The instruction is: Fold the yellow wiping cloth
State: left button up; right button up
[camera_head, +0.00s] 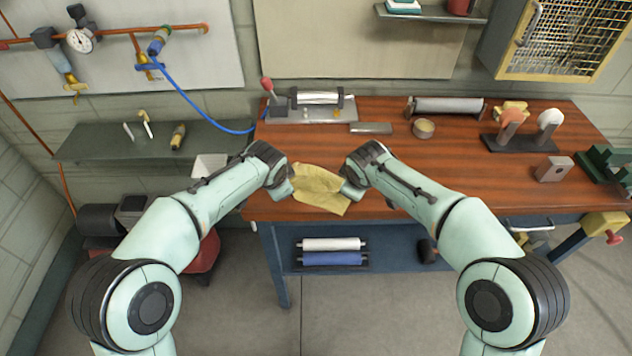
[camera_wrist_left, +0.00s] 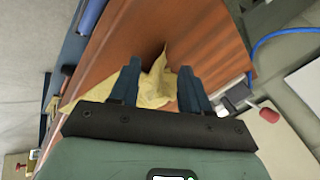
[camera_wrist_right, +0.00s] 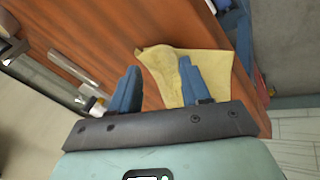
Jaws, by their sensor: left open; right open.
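The yellow wiping cloth (camera_head: 320,188) lies crumpled on the wooden workbench near its front left edge, between my two grippers. In the head view my left gripper (camera_head: 288,182) is at the cloth's left side and my right gripper (camera_head: 350,186) at its right side. In the left wrist view the cloth (camera_wrist_left: 158,85) shows between and beyond the open fingers of my left gripper (camera_wrist_left: 158,85). In the right wrist view the cloth (camera_wrist_right: 200,68) lies beyond the open fingers of my right gripper (camera_wrist_right: 160,88), mostly behind the right-hand finger. Whether the fingers touch it, I cannot tell.
On the workbench (camera_head: 300,140) stand a sealer-like device (camera_head: 318,98), a grey block (camera_head: 371,128), a round tin (camera_head: 424,128), a roller (camera_head: 447,106) and a tool stand (camera_head: 508,140). A lower shelf holds white and blue rolls (camera_head: 333,258).

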pick_arm(q)
jog(key=s+v, duration=0.1)
jog(key=v, duration=0.8)
jog(key=shift+a+f, duration=0.15)
jog(key=shift+f, duration=0.05)
pick_arm(e)
jog(key=s+v, duration=0.1)
jog(key=v, duration=0.8)
jog(key=shift+f, duration=0.15)
